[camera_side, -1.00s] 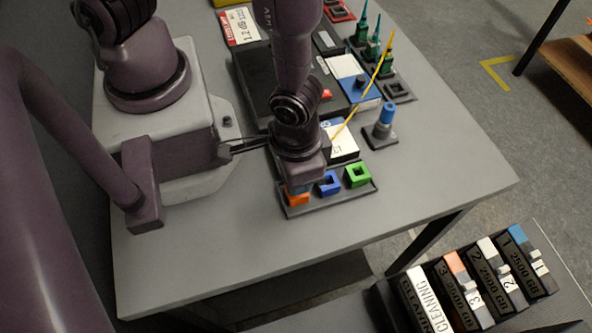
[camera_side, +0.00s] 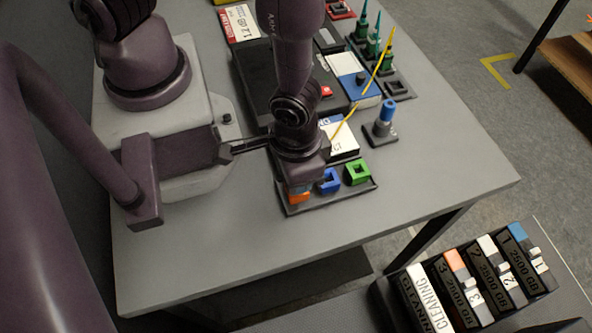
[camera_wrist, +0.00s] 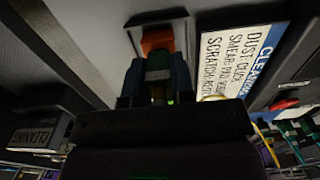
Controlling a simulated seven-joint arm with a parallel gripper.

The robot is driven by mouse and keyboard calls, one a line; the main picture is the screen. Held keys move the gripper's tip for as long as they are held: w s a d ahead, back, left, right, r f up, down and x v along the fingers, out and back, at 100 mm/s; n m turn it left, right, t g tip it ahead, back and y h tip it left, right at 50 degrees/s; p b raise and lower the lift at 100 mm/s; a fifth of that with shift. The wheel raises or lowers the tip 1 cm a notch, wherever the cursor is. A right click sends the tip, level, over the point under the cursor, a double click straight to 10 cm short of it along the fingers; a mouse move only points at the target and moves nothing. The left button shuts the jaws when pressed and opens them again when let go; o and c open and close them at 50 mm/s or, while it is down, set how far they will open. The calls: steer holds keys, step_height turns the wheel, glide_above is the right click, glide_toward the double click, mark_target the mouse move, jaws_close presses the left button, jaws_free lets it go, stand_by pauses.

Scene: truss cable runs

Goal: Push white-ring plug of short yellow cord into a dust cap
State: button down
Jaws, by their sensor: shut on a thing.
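In the side view, my gripper (camera_side: 299,188) points down at the orange dust cap (camera_side: 298,199), at the left end of a dark tray (camera_side: 335,203). In the wrist view, my gripper (camera_wrist: 155,88) has its dark blue fingers shut on a greenish plug body (camera_wrist: 158,66), with the orange cap (camera_wrist: 157,41) directly beyond it. I cannot make out the white ring, nor how far the plug sits in the cap. The yellow cord (camera_side: 344,121) shows to the right, behind my gripper. Blue (camera_side: 329,182) and green (camera_side: 357,173) square caps share the tray.
A white-labelled cleaning box (camera_side: 342,141), a dark device (camera_side: 262,92) and green pointed bottles (camera_side: 374,43) stand behind. A cartridge rack (camera_side: 470,285) is at the lower right. The table front is clear.

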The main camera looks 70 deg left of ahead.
steer(key=shift+f, duration=0.3)
stand_by(0.6)
steer(key=c, duration=0.9)
jaws_free()
steer(key=shift+r, duration=2.5)
steer(key=shift+r, duration=2)
